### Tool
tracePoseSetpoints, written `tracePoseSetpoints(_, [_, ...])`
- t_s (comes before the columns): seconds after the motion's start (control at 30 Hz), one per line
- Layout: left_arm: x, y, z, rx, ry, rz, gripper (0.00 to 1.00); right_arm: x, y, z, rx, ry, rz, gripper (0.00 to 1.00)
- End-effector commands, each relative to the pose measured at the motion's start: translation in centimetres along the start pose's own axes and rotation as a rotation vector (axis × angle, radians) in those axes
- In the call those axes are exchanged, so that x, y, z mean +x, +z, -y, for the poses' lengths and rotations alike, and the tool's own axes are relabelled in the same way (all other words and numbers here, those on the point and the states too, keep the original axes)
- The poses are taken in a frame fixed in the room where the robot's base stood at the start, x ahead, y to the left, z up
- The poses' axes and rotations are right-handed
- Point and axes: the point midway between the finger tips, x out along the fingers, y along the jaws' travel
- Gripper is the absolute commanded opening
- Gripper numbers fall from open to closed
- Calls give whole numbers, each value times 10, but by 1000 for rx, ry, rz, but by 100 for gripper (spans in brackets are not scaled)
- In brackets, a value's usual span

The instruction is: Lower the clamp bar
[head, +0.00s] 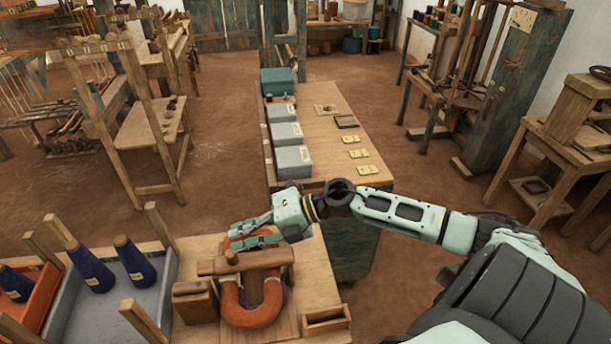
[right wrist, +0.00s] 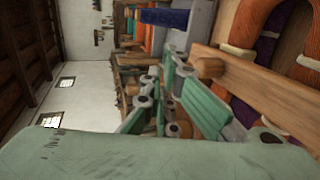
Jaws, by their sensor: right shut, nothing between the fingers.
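The clamp bar (head: 262,260) is a brown wooden bar with a rounded knob, lying across an orange U-shaped padded piece (head: 252,312) on the wooden bench. In the right wrist view the bar (right wrist: 262,95) runs diagonally at the right, with the orange piece (right wrist: 238,30) and some purple beyond it. My right gripper (head: 240,236) is shut and empty, just behind the bar on its far side. Its fingers (right wrist: 185,108) show beside the bar in the wrist view. I cannot tell whether they touch it. My left gripper is not in view.
A grey tray (head: 78,312) with blue cones stands left of the bench, beside an orange bin (head: 38,300). A small wooden block (head: 195,302) and an open wooden box (head: 326,318) flank the orange piece. Behind is a long table (head: 325,135) with grey boxes.

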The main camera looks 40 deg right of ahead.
Motion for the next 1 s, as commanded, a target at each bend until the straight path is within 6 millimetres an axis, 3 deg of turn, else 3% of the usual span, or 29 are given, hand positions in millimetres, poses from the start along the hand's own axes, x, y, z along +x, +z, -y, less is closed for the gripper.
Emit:
tracePoseSetpoints(0.43, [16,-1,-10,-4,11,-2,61,35,0,25,-1,1,-1,0])
tracePoseSetpoints(1.0, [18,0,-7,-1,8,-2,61,43,0,31,-1,1,0,0])
